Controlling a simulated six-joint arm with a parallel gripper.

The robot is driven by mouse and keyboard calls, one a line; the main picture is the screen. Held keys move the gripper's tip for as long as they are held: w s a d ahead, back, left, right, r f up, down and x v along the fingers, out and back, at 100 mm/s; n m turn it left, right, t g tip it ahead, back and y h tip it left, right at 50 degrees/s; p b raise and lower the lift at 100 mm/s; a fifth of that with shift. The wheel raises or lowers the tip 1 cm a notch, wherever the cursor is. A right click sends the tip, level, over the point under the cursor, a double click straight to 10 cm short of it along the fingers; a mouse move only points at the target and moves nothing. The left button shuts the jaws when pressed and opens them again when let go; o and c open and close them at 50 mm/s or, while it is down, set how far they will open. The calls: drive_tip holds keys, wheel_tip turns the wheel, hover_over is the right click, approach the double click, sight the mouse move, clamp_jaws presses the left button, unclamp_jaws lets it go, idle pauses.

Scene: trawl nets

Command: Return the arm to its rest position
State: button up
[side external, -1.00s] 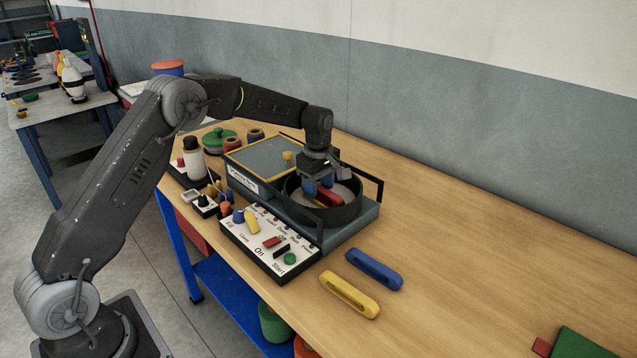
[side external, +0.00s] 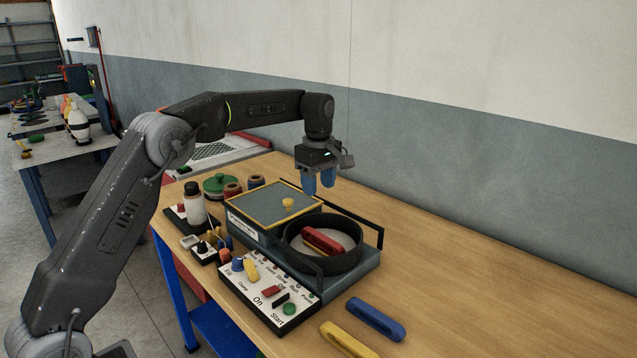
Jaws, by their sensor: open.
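My gripper (side external: 319,184) hangs above the machine with its blue fingertips pointing down. It is open and empty, clear of everything below it. A red netting needle-like piece (side external: 322,242) lies inside the round black-walled bowl (side external: 352,263) of the machine. My arm reaches in from the left over the bench.
The machine has a yellow-edged lid (side external: 262,206) with a knob, and a dark frame around the bowl. A control panel (side external: 240,291) stands in front. A blue piece (side external: 376,319) and a yellow piece (side external: 348,341) lie on the wooden bench (side external: 480,300). Bottle and spools stand left. Bench right is clear.

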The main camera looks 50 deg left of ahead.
drive_tip(key=s+d+r+m+t, duration=0.25)
drive_tip(key=s+r+m, duration=0.25)
drive_tip(key=s, duration=0.4)
drive_tip(key=s+d+r+m+t, duration=0.1)
drive_tip(key=s+d+r+m, duration=0.3)
drive_tip(key=s, duration=0.4)
drive_tip(key=s+d+f+m+t, duration=0.1)
drive_tip(key=s+f+m, duration=0.2)
drive_tip(key=s, duration=0.6)
drive_tip(key=s+d+f+m+t, duration=0.1)
drive_tip(key=s+d+f+m, duration=0.1)
drive_tip(key=s+m, duration=0.4)
drive_tip(key=s+f, duration=0.1)
drive_tip(key=s, duration=0.1)
drive_tip(key=shift+s+f, duration=0.15)
drive_tip(key=shift+s, duration=0.25)
